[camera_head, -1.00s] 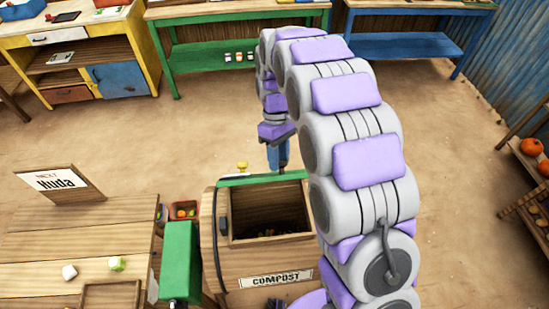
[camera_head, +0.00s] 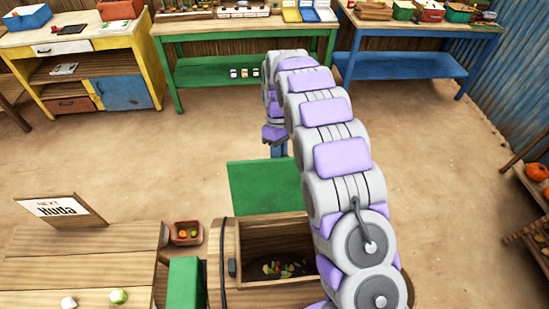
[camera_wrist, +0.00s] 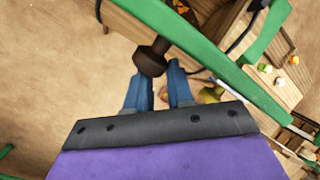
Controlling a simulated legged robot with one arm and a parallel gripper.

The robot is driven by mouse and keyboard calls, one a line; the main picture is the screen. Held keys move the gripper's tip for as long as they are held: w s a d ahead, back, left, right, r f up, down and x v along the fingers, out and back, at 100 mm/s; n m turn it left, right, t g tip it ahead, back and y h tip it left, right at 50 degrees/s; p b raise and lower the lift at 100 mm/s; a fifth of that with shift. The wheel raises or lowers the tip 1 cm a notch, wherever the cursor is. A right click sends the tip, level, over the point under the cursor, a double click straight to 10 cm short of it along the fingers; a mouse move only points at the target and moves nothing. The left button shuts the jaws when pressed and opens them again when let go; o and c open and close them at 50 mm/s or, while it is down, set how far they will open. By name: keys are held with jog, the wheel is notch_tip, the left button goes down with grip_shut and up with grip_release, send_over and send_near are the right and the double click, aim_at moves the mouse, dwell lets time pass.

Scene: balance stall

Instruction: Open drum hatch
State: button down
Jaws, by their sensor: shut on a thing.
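The wooden compost drum (camera_head: 222,262) stands at the bottom middle of the head view. Its top opening is uncovered, with colourful scraps (camera_head: 282,269) inside. The green hatch (camera_head: 265,187) lies back beyond the opening's far side. My gripper (camera_head: 278,151) is at the hatch's far edge. In the wrist view, the blue fingertips (camera_wrist: 160,82) are shut at a brown knob (camera_wrist: 152,57) beside the green hatch edge (camera_wrist: 215,70). The fingers partly hide the grip. My arm covers the drum's right side.
A wooden table (camera_head: 70,265) with a "Huda" sign (camera_head: 62,208) stands at left. A small red bin (camera_head: 187,233) sits by the drum. Yellow (camera_head: 90,70), green (camera_head: 240,75) and blue (camera_head: 410,45) benches line the back. The middle floor is clear.

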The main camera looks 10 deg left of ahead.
jog(key=shift+w+d+f, duration=0.3)
jog(key=shift+w+f, duration=0.05)
jog(key=shift+f, duration=0.15)
jog(key=shift+w+d+f, duration=0.25)
jog(key=shift+w+f, duration=0.05)
jog(key=shift+f, duration=0.2)
jog(key=shift+w+r, duration=0.1)
jog(key=c, duration=1.7)
grip_release()
jog(key=shift+o, duration=1.3)
jog(key=shift+w+d, duration=0.1)
jog(key=shift+d, duration=0.3)
jog(key=o, duration=0.5)
jog(key=shift+d+r, duration=0.15)
jog(key=shift+d, duration=0.2)
jog(key=shift+o, duration=1)
jog(key=shift+w+a, duration=0.1)
jog(key=shift+a, duration=0.15)
